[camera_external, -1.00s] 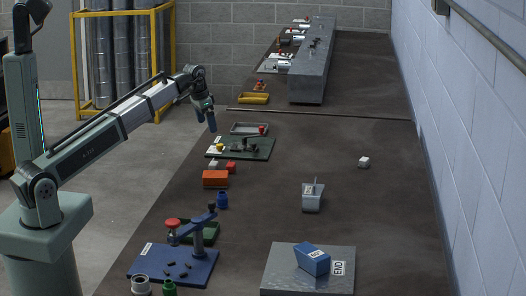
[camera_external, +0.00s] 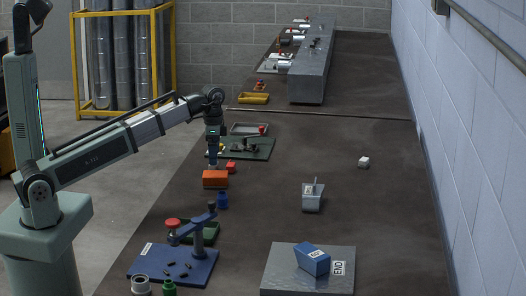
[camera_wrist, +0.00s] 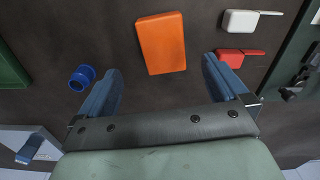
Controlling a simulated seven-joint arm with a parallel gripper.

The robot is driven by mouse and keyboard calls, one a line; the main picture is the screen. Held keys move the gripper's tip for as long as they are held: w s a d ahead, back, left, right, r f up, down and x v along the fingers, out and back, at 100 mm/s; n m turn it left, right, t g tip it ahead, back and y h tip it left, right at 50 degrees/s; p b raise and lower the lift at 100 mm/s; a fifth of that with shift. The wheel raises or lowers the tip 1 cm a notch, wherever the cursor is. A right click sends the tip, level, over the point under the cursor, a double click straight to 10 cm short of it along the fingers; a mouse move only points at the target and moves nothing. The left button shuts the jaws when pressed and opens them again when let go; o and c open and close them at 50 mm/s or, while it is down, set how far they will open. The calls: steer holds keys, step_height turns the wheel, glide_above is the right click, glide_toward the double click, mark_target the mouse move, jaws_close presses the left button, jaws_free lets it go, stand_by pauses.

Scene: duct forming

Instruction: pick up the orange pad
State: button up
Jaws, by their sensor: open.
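The orange pad (camera_external: 215,179) is a flat rectangular block lying on the dark bench, near its left edge in the external view. In the wrist view the orange pad (camera_wrist: 162,43) lies ahead of the fingers, at the top centre, between their lines and slightly tilted. My gripper (camera_external: 213,164) points down just behind the pad in the external view. In the wrist view my gripper (camera_wrist: 161,80) has its two blue fingers spread wide with nothing between them. The fingers do not touch the pad.
A blue ring (camera_wrist: 82,78) is at left. A green plate (camera_external: 250,148) with a clamp stands behind. The bench (camera_external: 265,190) right of the pad is clear.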

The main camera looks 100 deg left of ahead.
mark_target(215, 174)
steer(key=shift+a+f, duration=0.15)
steer(key=shift+f, duration=2.1)
steer(key=shift+a+f, duration=0.1)
steer(key=shift+f, duration=2.1)
steer(key=c, duration=1.1)
steer(key=shift+r, duration=0.1)
